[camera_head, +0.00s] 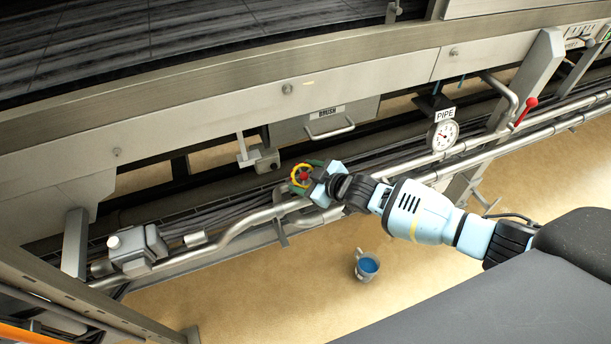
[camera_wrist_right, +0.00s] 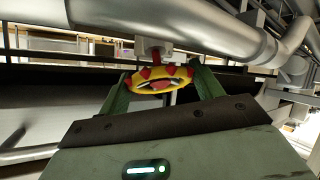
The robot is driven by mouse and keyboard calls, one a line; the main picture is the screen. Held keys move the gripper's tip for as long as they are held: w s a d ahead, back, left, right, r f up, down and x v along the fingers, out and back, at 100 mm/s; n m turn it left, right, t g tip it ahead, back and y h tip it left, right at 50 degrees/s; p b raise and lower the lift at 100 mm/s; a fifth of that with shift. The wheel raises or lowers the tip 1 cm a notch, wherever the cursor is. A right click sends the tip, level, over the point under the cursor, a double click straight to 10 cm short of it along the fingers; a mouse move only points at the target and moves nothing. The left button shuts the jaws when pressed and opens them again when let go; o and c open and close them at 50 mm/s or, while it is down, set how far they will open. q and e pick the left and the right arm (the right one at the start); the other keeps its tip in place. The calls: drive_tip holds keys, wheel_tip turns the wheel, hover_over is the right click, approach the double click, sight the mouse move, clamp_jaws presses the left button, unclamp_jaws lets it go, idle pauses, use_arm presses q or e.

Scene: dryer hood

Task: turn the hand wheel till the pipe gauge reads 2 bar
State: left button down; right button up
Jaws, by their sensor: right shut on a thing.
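The hand wheel (camera_head: 296,172) is a small yellow ring with a red centre, mounted on the pipe run below the metal frame. My right gripper (camera_head: 305,177) is shut on the hand wheel, with green fingers on opposite sides of the rim. In the right wrist view the yellow and red wheel (camera_wrist_right: 158,80) sits between the two fingers of my gripper (camera_wrist_right: 162,84), below a grey pipe. The pipe gauge (camera_head: 443,135) is a round white dial under a "PIPE" label, to the right of the wheel. Its needle is too small to read surely. My left gripper is not in view.
A red-handled lever (camera_head: 527,108) stands right of the gauge. Steel pipes (camera_head: 245,225) run past the wheel, and a grey valve box (camera_head: 137,246) is at the left.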

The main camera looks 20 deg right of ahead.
sight(307, 177)
drive_tip(key=o, duration=1)
drive_tip(key=p+v, duration=0.1)
drive_tip(key=v, duration=0.5)
drive_tip(key=shift+s+d+r+p, duration=0.1)
drive_tip(key=shift+s+p, duration=0.05)
drive_tip(key=shift+p, duration=0.15)
drive_tip(key=shift+s+d+r, duration=0.3)
drive_tip(key=shift+s+r, duration=0.05)
drive_tip(key=shift+s, duration=0.2)
